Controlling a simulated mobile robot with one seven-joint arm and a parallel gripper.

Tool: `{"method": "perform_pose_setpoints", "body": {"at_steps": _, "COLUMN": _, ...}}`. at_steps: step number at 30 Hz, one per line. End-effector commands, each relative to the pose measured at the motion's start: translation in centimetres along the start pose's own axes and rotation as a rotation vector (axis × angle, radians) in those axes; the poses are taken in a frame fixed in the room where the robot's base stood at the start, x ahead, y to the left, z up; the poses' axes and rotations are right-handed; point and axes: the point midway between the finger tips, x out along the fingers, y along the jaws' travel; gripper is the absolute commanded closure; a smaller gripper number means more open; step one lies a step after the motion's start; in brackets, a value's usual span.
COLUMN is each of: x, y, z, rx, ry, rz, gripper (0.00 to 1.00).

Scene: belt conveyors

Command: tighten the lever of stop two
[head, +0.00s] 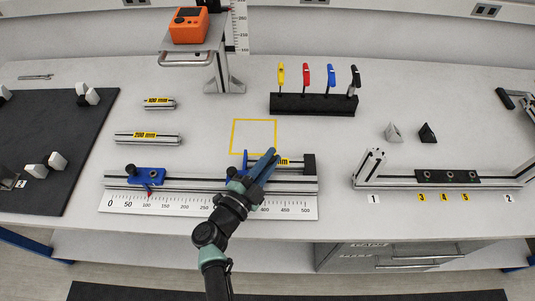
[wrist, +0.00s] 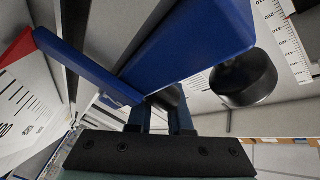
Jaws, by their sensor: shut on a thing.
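Stop two is the blue stop (head: 233,173) on the rail under my gripper, mostly hidden by it in the head view. In the wrist view its blue block (wrist: 195,40) fills the top, with a round black knob (wrist: 243,80) at right.
Another blue stop (head: 148,175) with a black knob sits further left on the rail. A ruler (head: 190,204) runs along the front. A yellow square outline (head: 234,137), a black tool rack (head: 300,104) and a fixture (head: 375,182) stand around.

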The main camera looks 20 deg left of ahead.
Motion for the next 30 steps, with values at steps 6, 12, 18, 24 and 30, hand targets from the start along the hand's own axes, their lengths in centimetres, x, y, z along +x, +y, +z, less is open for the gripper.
{"method": "perform_pose_setpoints", "body": {"at_steps": 6, "x": -0.02, "y": 0.05, "z": -0.21, "rx": -0.002, "ry": 0.039, "rz": 0.027, "gripper": 1.00}}
{"method": "perform_pose_setpoints", "body": {"at_steps": 12, "x": -0.06, "y": 0.12, "z": -0.27, "rx": -0.003, "ry": 0.046, "rz": 0.034, "gripper": 1.00}}
{"method": "perform_pose_setpoints", "body": {"at_steps": 18, "x": -0.05, "y": 0.13, "z": -0.28, "rx": -0.002, "ry": 0.046, "rz": 0.034, "gripper": 1.00}}
{"method": "perform_pose_setpoints", "body": {"at_steps": 24, "x": -0.05, "y": 0.14, "z": -0.29, "rx": -0.002, "ry": 0.046, "rz": 0.034, "gripper": 0.70}}
{"method": "perform_pose_setpoints", "body": {"at_steps": 30, "x": -0.10, "y": 0.15, "z": -0.26, "rx": -0.002, "ry": 0.045, "rz": 0.034, "gripper": 0.70}}
